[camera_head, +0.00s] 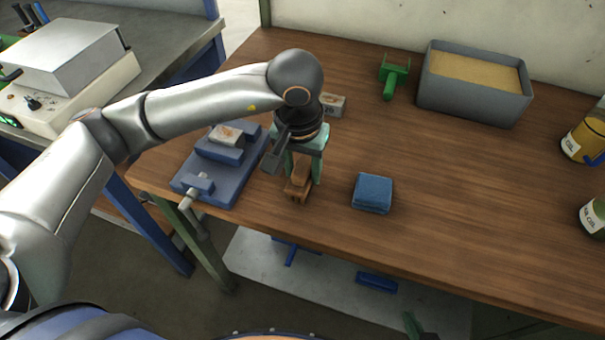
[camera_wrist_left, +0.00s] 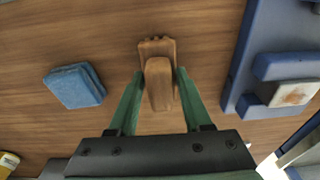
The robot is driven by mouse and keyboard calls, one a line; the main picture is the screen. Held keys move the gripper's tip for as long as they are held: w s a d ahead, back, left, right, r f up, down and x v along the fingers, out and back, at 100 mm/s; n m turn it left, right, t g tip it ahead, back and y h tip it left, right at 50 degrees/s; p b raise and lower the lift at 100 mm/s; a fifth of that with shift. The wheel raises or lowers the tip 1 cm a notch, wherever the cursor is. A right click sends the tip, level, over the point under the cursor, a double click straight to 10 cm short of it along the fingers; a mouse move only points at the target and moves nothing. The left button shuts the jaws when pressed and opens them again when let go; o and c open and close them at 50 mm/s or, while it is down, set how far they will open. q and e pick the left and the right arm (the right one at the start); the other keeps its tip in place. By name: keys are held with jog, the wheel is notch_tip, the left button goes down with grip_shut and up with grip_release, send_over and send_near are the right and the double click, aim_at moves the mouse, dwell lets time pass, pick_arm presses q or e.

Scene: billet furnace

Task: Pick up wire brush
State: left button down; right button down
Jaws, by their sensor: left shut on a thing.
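The wire brush (camera_head: 297,190) is a brown wooden block with a raised handle, on the wooden workbench near its front edge. In the left wrist view the brush (camera_wrist_left: 158,85) is between the green fingers of my left gripper (camera_wrist_left: 160,74). In the head view my left gripper (camera_head: 303,174) points down over the brush and is shut on it. The brush's underside is hidden. A green tip at the bottom edge appears to be my right gripper (camera_head: 412,324); its jaws cannot be made out.
A blue vise (camera_head: 222,182) holding a block stands close left of the brush. A folded blue cloth (camera_head: 373,193) lies to the right. A small labelled block (camera_head: 333,104), a green tool (camera_head: 392,76) and a grey sand box (camera_head: 471,99) are behind. Cans (camera_head: 585,138) stand far right.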

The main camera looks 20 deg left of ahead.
aim_at(302, 163)
pick_arm(q)
jog(key=shift+r, duration=0.1)
jog(key=shift+r, duration=0.45)
notch_tip(302, 163, up, 2)
jog(key=shift+s+r, duration=0.1)
jog(key=shift+r, duration=0.15)
jog(key=s+a+r, duration=0.4)
jog(key=s+r, duration=0.5)
jog(key=s, duration=0.4)
jog(key=shift+a+r+b, duration=0.15)
jog(key=shift+r+b, duration=0.05)
jog(key=shift+b, duration=0.25)
jog(key=shift+s, duration=0.1)
